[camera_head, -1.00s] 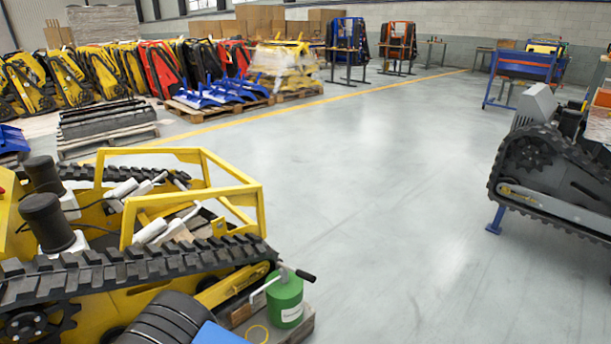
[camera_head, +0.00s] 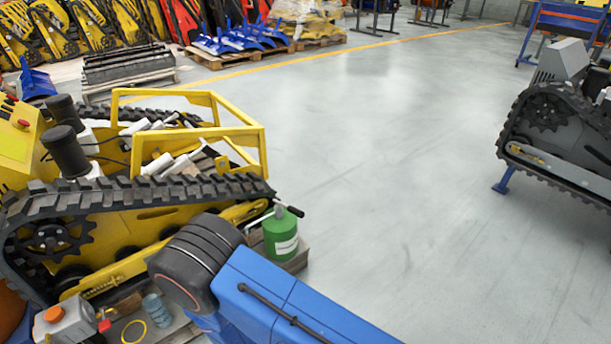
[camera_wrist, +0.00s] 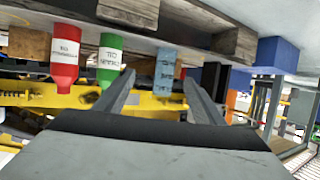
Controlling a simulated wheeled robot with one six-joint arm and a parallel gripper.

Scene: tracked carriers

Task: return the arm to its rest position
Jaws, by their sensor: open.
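My gripper (camera_wrist: 159,82) shows in the wrist view with its two grey fingers apart and nothing between them. The wrist picture looks upside down. Beyond the fingers are a red bottle (camera_wrist: 66,50), a green bottle (camera_wrist: 109,58) with a label, and a light blue can (camera_wrist: 165,72); the fingers look apart from them. In the head view my blue arm with its black joint reaches up from the bottom edge, and my gripper is out of that view.
A yellow tracked carrier (camera_head: 150,220) stands close on the left. A green oil can (camera_head: 281,235) and a light blue can (camera_head: 157,310) stand beside it. A grey tracked machine (camera_head: 560,130) stands at the right. Open grey floor (camera_head: 400,190) lies between.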

